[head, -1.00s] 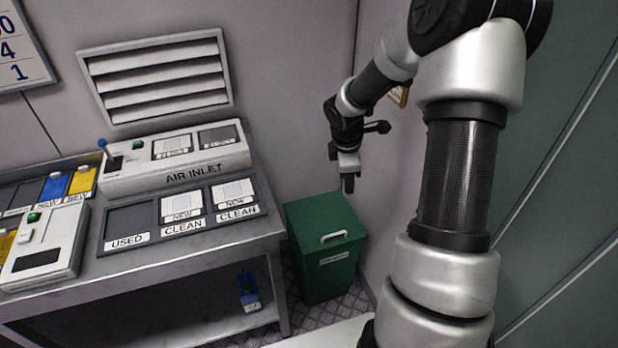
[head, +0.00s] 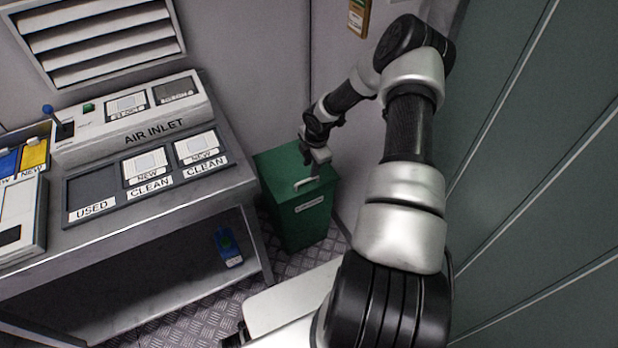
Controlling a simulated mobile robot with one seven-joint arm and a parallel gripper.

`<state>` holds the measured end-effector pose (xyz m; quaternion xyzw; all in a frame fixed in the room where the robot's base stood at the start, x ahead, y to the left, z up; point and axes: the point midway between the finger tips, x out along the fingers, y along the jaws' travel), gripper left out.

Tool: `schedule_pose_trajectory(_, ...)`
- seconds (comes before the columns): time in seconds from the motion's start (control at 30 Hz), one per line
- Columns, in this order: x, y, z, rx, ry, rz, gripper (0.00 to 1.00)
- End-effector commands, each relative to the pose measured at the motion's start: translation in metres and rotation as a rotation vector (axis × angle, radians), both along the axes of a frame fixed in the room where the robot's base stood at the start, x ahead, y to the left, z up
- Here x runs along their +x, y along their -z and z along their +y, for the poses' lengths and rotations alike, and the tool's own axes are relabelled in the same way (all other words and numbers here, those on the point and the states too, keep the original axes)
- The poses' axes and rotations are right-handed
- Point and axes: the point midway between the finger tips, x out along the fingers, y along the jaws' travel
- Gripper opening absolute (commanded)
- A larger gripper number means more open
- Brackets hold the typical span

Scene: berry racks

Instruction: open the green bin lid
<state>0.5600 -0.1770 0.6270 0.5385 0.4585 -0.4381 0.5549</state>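The green bin (head: 302,220) stands on the floor to the right of the workbench, against the back wall. Its lid (head: 275,163) looks closed, with a pale handle (head: 306,183) near the front edge. My gripper (head: 310,162) is over the lid, just behind the handle, pointing down. The fingers are small and dark here, and I cannot tell whether they are open or touch the lid. The gripper and wrist hide part of the lid's right side.
The metal workbench (head: 150,220) is close on the bin's left, with an air inlet panel (head: 130,120) on top. A blue item (head: 229,248) lies under the bench. A green-grey wall (head: 530,190) bounds the right side.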

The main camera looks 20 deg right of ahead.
Motion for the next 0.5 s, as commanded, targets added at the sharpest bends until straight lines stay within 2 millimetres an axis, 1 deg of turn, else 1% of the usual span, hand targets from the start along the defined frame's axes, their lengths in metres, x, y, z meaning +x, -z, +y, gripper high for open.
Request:
schedule_pose_trajectory(0.03,0.001,0.015,0.001,0.001,0.001,0.002,0.28)
schedule_pose_trajectory(0.2,0.008,0.045,0.001,0.001,0.000,0.001,0.28)
schedule_pose_trajectory(0.33,0.011,0.060,0.001,0.001,0.001,0.001,0.28)
schedule_pose_trajectory(0.5,0.013,0.068,0.001,-0.001,0.000,0.000,0.28)
